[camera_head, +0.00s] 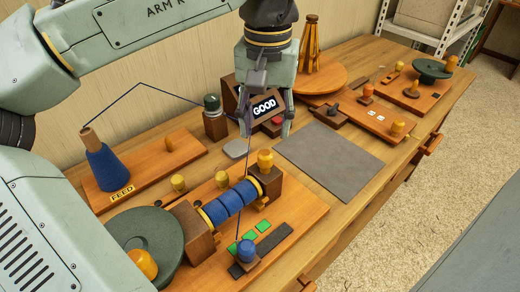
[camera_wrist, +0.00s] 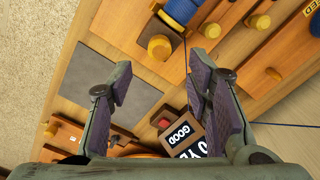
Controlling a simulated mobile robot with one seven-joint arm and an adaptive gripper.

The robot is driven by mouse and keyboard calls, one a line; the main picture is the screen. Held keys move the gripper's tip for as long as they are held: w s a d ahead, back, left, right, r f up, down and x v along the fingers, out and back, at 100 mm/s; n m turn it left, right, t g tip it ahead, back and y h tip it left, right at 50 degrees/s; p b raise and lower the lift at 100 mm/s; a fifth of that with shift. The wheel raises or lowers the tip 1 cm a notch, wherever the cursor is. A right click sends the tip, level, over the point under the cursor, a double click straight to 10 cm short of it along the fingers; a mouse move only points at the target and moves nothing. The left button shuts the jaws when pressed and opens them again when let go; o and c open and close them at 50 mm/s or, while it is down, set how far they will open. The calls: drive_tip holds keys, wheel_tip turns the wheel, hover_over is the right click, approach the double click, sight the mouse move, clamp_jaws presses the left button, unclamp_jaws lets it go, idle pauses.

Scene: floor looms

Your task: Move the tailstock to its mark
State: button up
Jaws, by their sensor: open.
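The tailstock looks to be the brown wooden block (camera_head: 269,182) with a yellow knob (camera_head: 265,160) on top, at the right end of the blue spool (camera_head: 231,203). It touches or nearly touches the spool's yellow flange. In the wrist view the block (camera_wrist: 146,30) and its knob (camera_wrist: 158,47) lie at the top, beyond the fingertips. My gripper (camera_head: 266,128) is open and empty, above and behind the tailstock, in front of the GOOD display. Its spread fingers also show in the wrist view (camera_wrist: 160,82). I cannot make out the tailstock's mark.
A blue thread runs from the FEED cone (camera_head: 104,166) past a post (camera_head: 213,118) and down near my gripper to a blue-topped piece (camera_head: 246,252). A green wheel (camera_head: 150,238) stands left of the spool. A grey mat (camera_head: 330,160) lies clear to the right.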

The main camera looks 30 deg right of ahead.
sight(265, 153)
wheel_tip(265, 153, down, 9)
drive_tip(key=shift+f, duration=0.15)
idle(0.4)
clamp_jaws()
idle(0.4)
